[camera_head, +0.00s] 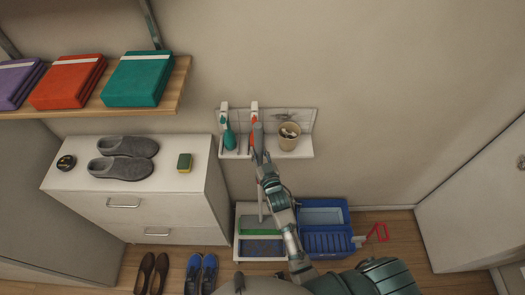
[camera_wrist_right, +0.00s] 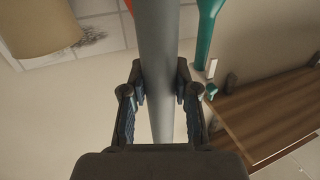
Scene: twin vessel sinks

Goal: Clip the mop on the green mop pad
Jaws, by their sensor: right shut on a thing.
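The mop's grey pole (camera_head: 258,134) stands nearly upright in front of the wall shelf; it also fills the middle of the right wrist view (camera_wrist_right: 160,60). My right gripper (camera_head: 264,166) is shut on this pole, with a finger on each side of it in the right wrist view (camera_wrist_right: 160,95). The pole's lower part runs down beside my arm towards a white tray (camera_head: 238,240) on the floor. A green pad (camera_head: 249,224) lies in the tray's back part and a blue pad (camera_head: 262,248) in its front part. The mop's head cannot be made out. My left gripper is out of view.
A blue mop bucket (camera_head: 325,242) with a red handle (camera_head: 379,233) stands right of the tray. A white drawer cabinet (camera_head: 140,210) with slippers (camera_head: 123,160) and a sponge (camera_head: 184,163) is at left.

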